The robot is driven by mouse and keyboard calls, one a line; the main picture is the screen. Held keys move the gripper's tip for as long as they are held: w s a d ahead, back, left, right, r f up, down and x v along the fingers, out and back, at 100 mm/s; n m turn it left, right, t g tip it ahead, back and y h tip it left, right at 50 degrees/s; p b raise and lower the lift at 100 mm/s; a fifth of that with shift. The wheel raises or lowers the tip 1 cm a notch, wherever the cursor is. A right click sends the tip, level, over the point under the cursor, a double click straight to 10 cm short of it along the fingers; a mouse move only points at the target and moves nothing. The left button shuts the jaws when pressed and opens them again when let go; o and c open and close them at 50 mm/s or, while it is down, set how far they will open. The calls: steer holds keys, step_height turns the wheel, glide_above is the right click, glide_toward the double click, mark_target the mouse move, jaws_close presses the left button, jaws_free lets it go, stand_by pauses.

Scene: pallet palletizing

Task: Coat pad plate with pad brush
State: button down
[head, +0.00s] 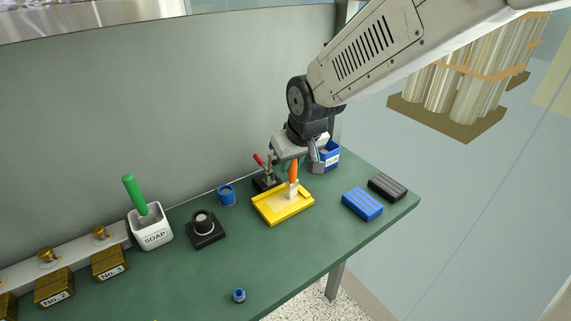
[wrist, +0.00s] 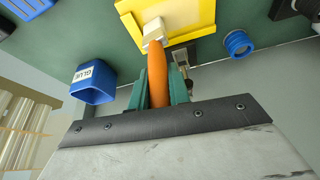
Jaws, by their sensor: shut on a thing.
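My gripper (head: 291,158) is shut on the orange handle of a brush (head: 293,173). The brush points down, its pale head over the yellow plate (head: 270,207); whether the head touches the surface I cannot tell. In the wrist view the brush (wrist: 157,72) runs between the green fingers of my gripper (wrist: 160,92), with its head against the view of the yellow plate (wrist: 195,14). No coating can be made out on the plate. A blue glue container (head: 331,156) stands behind and right of the plate; its label shows in the wrist view (wrist: 93,83).
A toggle clamp with a red handle (head: 259,159) stands behind the plate. A blue ring (head: 226,195) and a black holder (head: 205,232) are to the left, with a white soap cup (head: 151,235) farther left. Blue (head: 362,204) and black (head: 388,187) blocks lie right. The front table is mostly clear.

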steer(key=shift+w+d+r, duration=0.1)
steer(key=shift+w+d, duration=0.25)
steer(key=shift+d, duration=0.1)
steer(key=shift+r, duration=0.1)
step_height(320, 180, up, 7)
stand_by(0.5)
steer(key=shift+f, duration=0.2)
stand_by(0.7)
steer(key=shift+s+f, duration=0.1)
steer(key=shift+f, duration=2.75)
steer(key=shift+f, duration=0.35)
steer(key=s+a, duration=0.4)
steer(key=a, duration=0.2)
steer(key=shift+s+a+f, duration=0.2)
steer(key=shift+a+f, duration=0.05)
